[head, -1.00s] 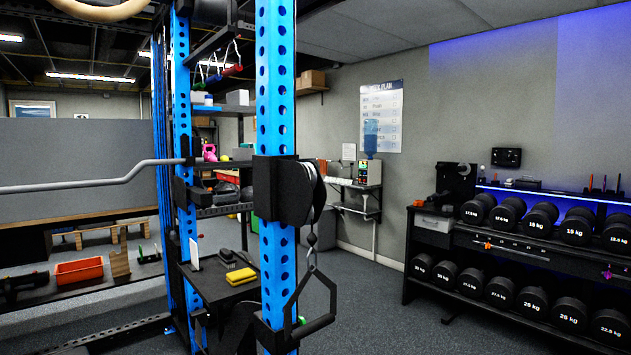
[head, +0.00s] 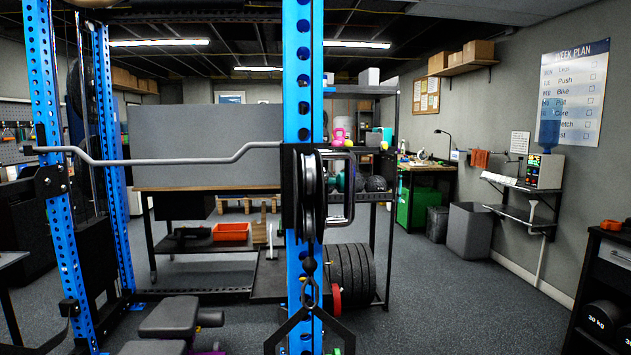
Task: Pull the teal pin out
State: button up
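I cannot make out a teal pin for sure in the head view. A small green spot (head: 338,350) shows at the bottom edge, beside the near blue upright, too small to tell what it is. The near blue rack upright (head: 299,75) stands in the middle and carries a black cable pulley (head: 311,195). A black triangular handle (head: 331,326) hangs below it, cut off by the frame's lower edge. My gripper is not in view.
A grey curl bar (head: 180,162) spans the rack to the left upright (head: 62,200). A dark bench (head: 168,316) stands low in front. A shelf unit (head: 389,150) with large plates (head: 350,272) is behind. Dumbbells (head: 602,318) are at right. Floor at centre right is clear.

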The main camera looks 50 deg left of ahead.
aim_at(338, 181)
jog(key=i+l+u, duration=0.15)
jog(key=u, duration=0.3)
jog(key=i+l+u, duration=0.2)
jog(key=u, duration=0.25)
jog(key=i+l+u, duration=0.2)
jog(key=u, duration=0.25)
jog(key=i+l+u, duration=0.1)
jog(key=l+u, duration=0.6)
jog(key=u, duration=0.2)
jog(key=i+l+u, duration=0.1)
jog(key=l+u, duration=0.5)
jog(key=i+l, duration=0.05)
